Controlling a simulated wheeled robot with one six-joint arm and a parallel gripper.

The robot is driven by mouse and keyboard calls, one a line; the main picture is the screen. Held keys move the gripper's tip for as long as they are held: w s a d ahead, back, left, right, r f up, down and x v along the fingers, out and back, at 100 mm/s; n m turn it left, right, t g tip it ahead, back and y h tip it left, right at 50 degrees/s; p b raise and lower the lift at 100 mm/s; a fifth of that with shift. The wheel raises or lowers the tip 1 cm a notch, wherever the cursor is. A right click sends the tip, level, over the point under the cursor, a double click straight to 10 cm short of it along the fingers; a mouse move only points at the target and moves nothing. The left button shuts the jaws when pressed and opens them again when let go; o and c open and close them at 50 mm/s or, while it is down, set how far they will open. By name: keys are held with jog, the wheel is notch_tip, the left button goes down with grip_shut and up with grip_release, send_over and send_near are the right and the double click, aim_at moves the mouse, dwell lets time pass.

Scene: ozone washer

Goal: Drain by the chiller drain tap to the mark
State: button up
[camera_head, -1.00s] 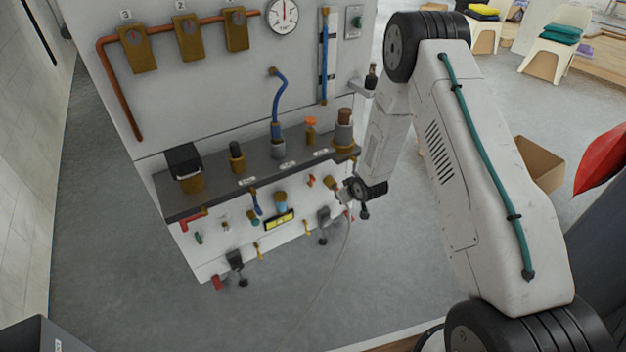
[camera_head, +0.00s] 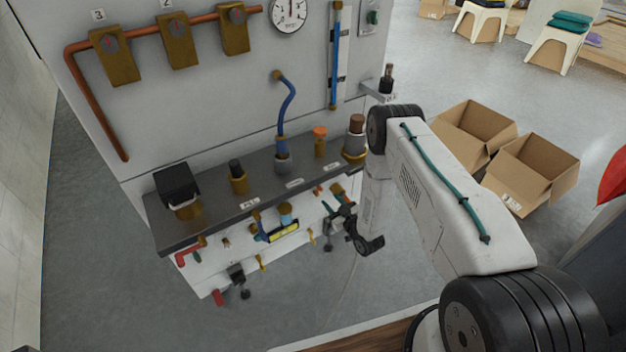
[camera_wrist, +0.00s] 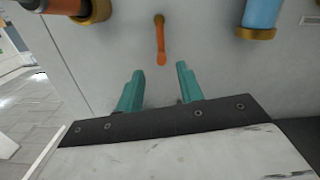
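A small orange tap lever (camera_wrist: 160,42) hangs from the white panel of the washer, straight ahead of my gripper in the wrist view. In the head view it shows as a small orange piece (camera_head: 318,191) under the shelf. My gripper (camera_wrist: 158,88) is open, with its teal fingers apart and nothing between them. The lever lies just beyond the fingertips, apart from them. In the head view my gripper (camera_head: 338,212) is at the lower right of the panel. A blue level tube (camera_head: 335,60) stands on the upper panel; its mark is not clear.
A brass-collared pipe (camera_wrist: 90,10) is left of the lever and a blue tube (camera_wrist: 262,12) right of it. A dark shelf (camera_head: 222,213) with several fittings juts out above. A gauge (camera_head: 290,12) is at the top. Open cardboard boxes (camera_head: 530,172) stand on the floor at right.

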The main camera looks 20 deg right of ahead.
aim_at(322, 190)
jog(key=shift+t, duration=0.3)
jog(key=x, duration=0.8)
jog(key=shift+w+a+r, duration=0.2)
jog(key=shift+a, duration=0.05)
grip_shut()
